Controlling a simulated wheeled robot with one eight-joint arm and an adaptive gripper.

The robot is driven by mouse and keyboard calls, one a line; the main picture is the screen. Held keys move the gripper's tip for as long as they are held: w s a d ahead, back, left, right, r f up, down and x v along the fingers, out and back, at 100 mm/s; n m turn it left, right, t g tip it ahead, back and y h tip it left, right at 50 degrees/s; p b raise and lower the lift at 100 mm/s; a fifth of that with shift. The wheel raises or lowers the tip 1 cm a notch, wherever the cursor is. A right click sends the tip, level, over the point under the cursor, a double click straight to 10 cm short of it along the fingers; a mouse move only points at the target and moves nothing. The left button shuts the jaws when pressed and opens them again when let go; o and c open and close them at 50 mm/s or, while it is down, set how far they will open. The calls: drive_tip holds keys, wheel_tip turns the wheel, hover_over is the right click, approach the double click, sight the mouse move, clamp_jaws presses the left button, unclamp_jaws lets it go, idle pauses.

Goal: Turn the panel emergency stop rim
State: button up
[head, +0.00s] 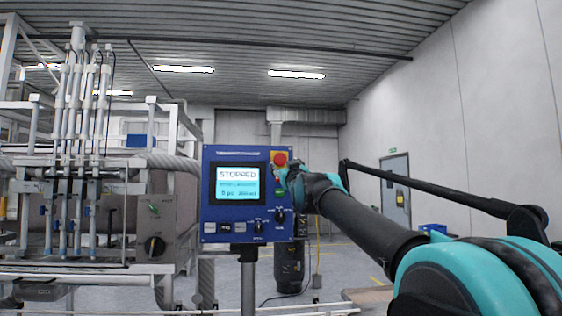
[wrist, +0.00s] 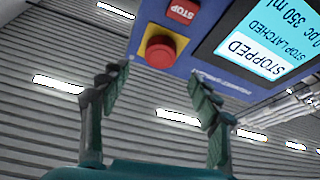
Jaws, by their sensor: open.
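The red emergency stop (head: 280,158) sits on a yellow base at the top right corner of the blue control panel (head: 210,215). The wrist view shows the red stop knob (wrist: 160,52) on its yellow plate, near the panel's edge. My gripper (wrist: 161,78) is open, with one finger on each side of the knob in that picture. The fingers appear apart from the knob, and nothing is between them. In the head view my gripper (head: 286,170) is at the panel's right edge, just below the stop, and its fingers are hard to make out.
The panel screen (head: 237,183) reads STOPPED, and the wrist view also shows STOP LATCHED. A red STOP button (wrist: 183,11) is close to the knob. Black selector knobs (head: 280,215) are lower on the panel. The filler's pipes and frame (head: 75,150) stand to the left.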

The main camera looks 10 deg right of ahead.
sight(280, 159)
drive_tip(key=x, duration=0.7)
drive_tip(key=shift+f, duration=0.1)
drive_tip(key=c, duration=1.2)
